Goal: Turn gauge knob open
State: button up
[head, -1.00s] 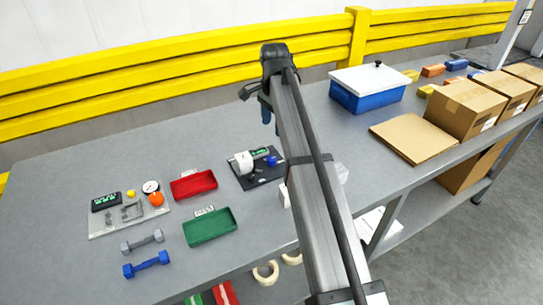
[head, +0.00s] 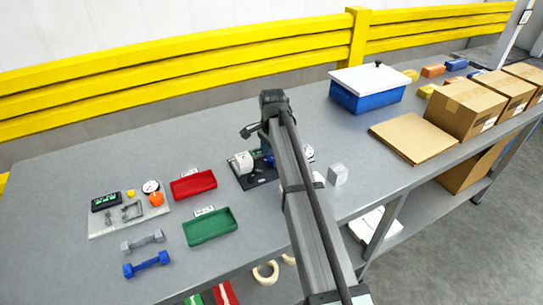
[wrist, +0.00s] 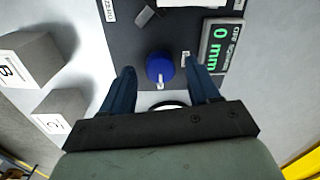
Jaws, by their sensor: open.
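In the wrist view a round blue knob (wrist: 159,66) with a white pointer mark sits on a dark plate (wrist: 125,40). My gripper (wrist: 160,72) is open, with one dark blue finger on each side of the knob. I see gaps between knob and fingers. A green display (wrist: 218,48) beside it reads 0 mm. A white round dial (head: 309,153) shows just right of my arm.
In the wrist view, grey blocks marked B (wrist: 30,58) and C (wrist: 62,112) stand beside the plate. In the head view, a red tray (head: 193,184), a green tray (head: 209,226) and another gauge plate with an orange knob (head: 156,199) lie left.

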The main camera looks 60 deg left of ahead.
jog(key=shift+f, duration=0.4)
jog(key=c, duration=1)
